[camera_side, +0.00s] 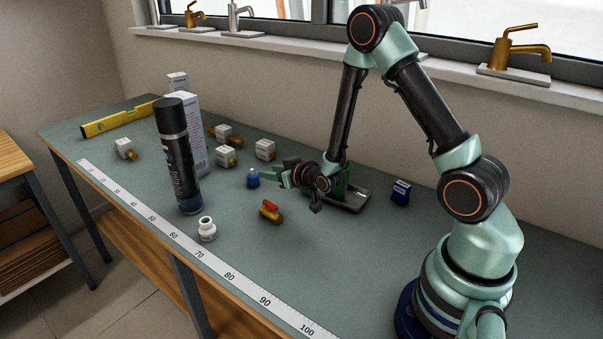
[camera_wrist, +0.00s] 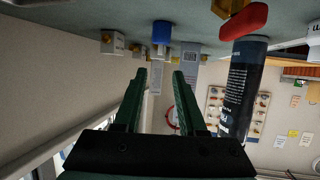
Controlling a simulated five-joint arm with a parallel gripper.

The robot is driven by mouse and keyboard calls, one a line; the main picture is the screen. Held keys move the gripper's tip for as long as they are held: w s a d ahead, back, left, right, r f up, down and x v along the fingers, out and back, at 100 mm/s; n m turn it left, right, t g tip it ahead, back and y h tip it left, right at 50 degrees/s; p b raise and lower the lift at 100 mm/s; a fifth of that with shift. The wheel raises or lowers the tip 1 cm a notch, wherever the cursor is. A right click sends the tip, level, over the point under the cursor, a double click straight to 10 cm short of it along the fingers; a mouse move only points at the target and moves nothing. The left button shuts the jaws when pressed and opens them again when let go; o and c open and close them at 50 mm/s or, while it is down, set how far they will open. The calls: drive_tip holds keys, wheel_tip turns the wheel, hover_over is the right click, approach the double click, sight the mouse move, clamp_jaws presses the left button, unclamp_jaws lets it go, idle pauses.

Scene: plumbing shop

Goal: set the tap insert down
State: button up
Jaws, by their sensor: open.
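A small blue piece (camera_side: 252,178), which looks like the tap insert, stands upright on the green bench top. In the wrist view the blue piece (camera_wrist: 162,33) shows past my fingertips, near the line of the gap between them, with a paler, metallic end. My gripper (camera_side: 283,177) is low over the bench, just right of the blue piece, its jaws pointing left toward it. The fingers (camera_wrist: 159,78) are spread, with nothing between them and a gap to the piece.
A brass valve with a red handle (camera_side: 270,212) lies in front of my gripper. A spray can (camera_side: 178,155), white fitting (camera_side: 207,229) and several white boxes stand around. The front right bench is clear.

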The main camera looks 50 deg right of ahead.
drive_tip(key=s+a+r+n+g+y, duration=0.1)
drive_tip(key=s+a+r+g, duration=0.15)
drive_tip(key=r, duration=0.35)
drive_tip(key=s+a+r+g+y, duration=0.1)
drive_tip(key=s+a+r, duration=0.25)
drive_tip(key=r, duration=0.25)
drive_tip(key=s+a+r+g, duration=0.2)
drive_tip(key=s+r, duration=0.1)
drive_tip(key=s, duration=0.4)
drive_tip(key=s+a+r+n+g, duration=0.1)
drive_tip(key=s+a+r+g, duration=0.1)
drive_tip(key=s, duration=0.5)
drive_tip(key=shift+s+a+r+y, duration=0.25)
drive_tip(key=shift+a+r+y, duration=0.15)
drive_tip(key=shift+r, duration=0.3)
